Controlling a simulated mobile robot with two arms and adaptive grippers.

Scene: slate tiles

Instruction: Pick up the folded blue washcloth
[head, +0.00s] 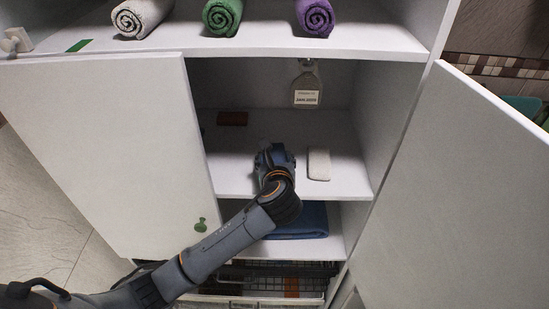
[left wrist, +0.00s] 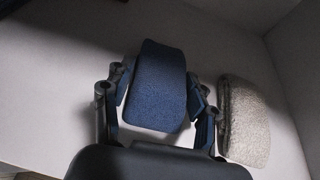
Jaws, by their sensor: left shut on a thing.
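The folded blue washcloth (left wrist: 160,85) is between the two fingers of my left gripper (left wrist: 159,98) in the left wrist view. The fingers are shut on its sides. In the head view my left gripper (head: 277,165) reaches into the open cabinet over the middle shelf, and mostly hides the cloth. I cannot tell whether the cloth touches the shelf. A larger folded blue cloth (head: 306,221) lies on the shelf below, partly behind my arm. My right gripper is not in view.
A folded beige cloth (head: 319,164) lies just right of my gripper; it also shows in the left wrist view (left wrist: 246,120). A brown block (head: 232,118) and a labelled bottle (head: 306,90) stand farther back. Open doors flank the cabinet. Rolled towels (head: 222,17) lie on top.

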